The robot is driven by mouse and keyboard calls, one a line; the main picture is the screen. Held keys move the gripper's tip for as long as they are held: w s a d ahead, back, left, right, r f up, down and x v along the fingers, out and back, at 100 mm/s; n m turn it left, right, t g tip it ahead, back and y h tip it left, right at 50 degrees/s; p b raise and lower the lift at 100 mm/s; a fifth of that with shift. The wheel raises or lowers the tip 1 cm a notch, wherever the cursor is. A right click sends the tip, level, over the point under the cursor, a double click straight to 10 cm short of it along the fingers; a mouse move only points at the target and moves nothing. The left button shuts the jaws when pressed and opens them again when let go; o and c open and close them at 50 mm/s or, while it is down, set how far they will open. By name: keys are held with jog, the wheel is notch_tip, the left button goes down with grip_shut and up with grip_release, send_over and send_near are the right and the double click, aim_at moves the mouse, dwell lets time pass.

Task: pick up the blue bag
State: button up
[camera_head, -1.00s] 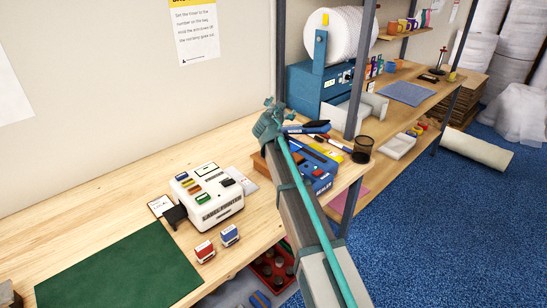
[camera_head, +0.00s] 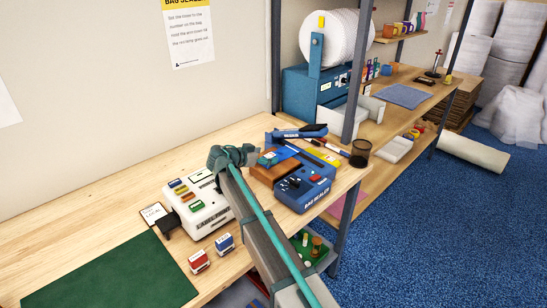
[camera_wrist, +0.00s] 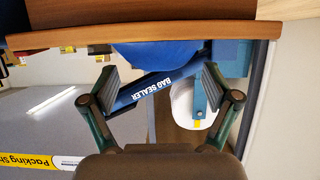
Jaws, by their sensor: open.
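The blue bag seems to be the rounded blue shape (camera_wrist: 157,52) in the wrist view, below a wooden edge and ahead of my fingers. In the head view a blue patch (camera_head: 284,152) beside a brown block on the bag sealer (camera_head: 306,192) may be the same bag; I cannot tell for certain. The sealer's lettered blue arm (camera_wrist: 157,86) shows beyond the fingers.
A green mat (camera_head: 110,275) lies at left.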

aim_at(274, 154)
jog(key=p+x, duration=0.1)
jog(key=x, duration=0.3)
jog(key=shift+w+d+f, duration=0.1)
jog(key=shift+c, duration=0.3)
jog(key=c, duration=1.3)
jog(key=shift+c, duration=0.2)
jog(key=shift+r, duration=0.25)
